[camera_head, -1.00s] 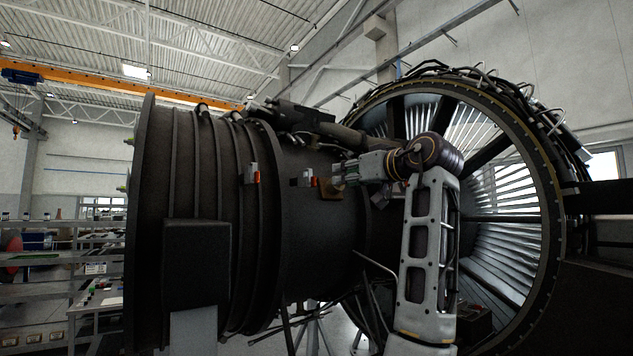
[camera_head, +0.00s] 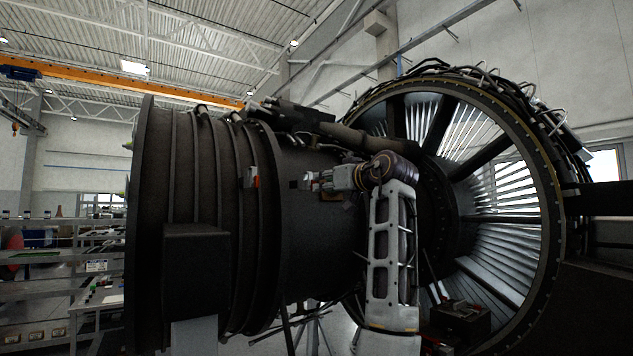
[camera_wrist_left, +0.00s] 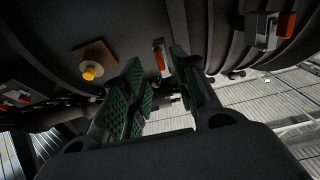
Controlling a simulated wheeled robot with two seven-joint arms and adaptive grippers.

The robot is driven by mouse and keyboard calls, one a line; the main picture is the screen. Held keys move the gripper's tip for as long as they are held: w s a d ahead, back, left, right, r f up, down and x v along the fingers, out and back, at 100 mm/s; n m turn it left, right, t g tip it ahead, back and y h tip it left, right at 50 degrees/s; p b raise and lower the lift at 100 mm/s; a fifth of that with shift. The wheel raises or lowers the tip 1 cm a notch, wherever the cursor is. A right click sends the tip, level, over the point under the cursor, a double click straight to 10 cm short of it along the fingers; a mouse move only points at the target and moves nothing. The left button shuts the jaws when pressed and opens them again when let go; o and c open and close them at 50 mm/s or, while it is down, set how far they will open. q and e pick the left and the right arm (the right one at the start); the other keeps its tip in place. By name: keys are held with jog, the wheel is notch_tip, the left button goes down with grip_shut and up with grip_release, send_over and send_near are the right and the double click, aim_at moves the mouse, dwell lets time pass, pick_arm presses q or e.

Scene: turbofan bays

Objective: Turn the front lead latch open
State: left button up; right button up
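My left gripper (camera_head: 318,181) is at the side of the dark engine casing in the head view. In the left wrist view its green-padded fingers (camera_wrist_left: 160,78) are open. A small orange latch handle (camera_wrist_left: 159,56) shows in the gap between the fingertips, apparently not gripped. In the head view the gripper mostly covers this spot. Another grey and orange latch (camera_head: 251,177) sits further left on the casing; a similar one shows at upper right in the wrist view (camera_wrist_left: 268,30). A third latch (camera_wrist_left: 15,96) is at far left there. I cannot tell which is the front lead latch.
A brown plate with a yellow knob (camera_wrist_left: 92,70) is left of the fingers in the wrist view. The large fan ring (camera_head: 556,200) stands right of my arm. A dark box (camera_head: 197,270) sticks out from the casing at lower left.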

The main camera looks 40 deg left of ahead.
aim_at(312, 181)
pick_arm(q)
jog(key=p+x, duration=0.1)
jog(key=x, duration=0.4)
jog(key=shift+d, duration=0.1)
grip_shut()
